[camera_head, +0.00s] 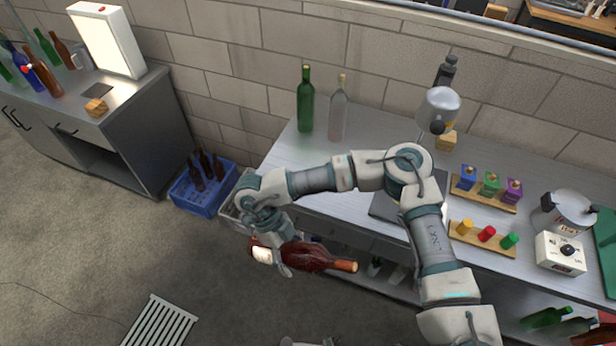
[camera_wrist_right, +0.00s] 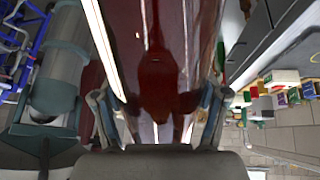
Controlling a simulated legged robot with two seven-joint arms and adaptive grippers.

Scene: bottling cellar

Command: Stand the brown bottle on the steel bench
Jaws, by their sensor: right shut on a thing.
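The brown bottle (camera_head: 312,257) lies nearly level in my right gripper (camera_head: 278,258), its neck pointing right and its pale label at the left end. It hangs in front of the steel bench (camera_head: 305,153), apart from the top. In the right wrist view the dark red-brown glass (camera_wrist_right: 158,65) fills the space between the two fingers of the gripper (camera_wrist_right: 158,112), which are shut on it. My right arm reaches across the bench front and hides part of the top. My left gripper is not in view.
A green bottle (camera_head: 305,100) and a clear bottle (camera_head: 338,110) stand at the bench's back left. Coloured blocks on wooden strips, a pot (camera_head: 565,212) and a white box (camera_head: 560,254) occupy the right. A blue crate (camera_head: 198,206) is on the floor. The bench's left front looks clear.

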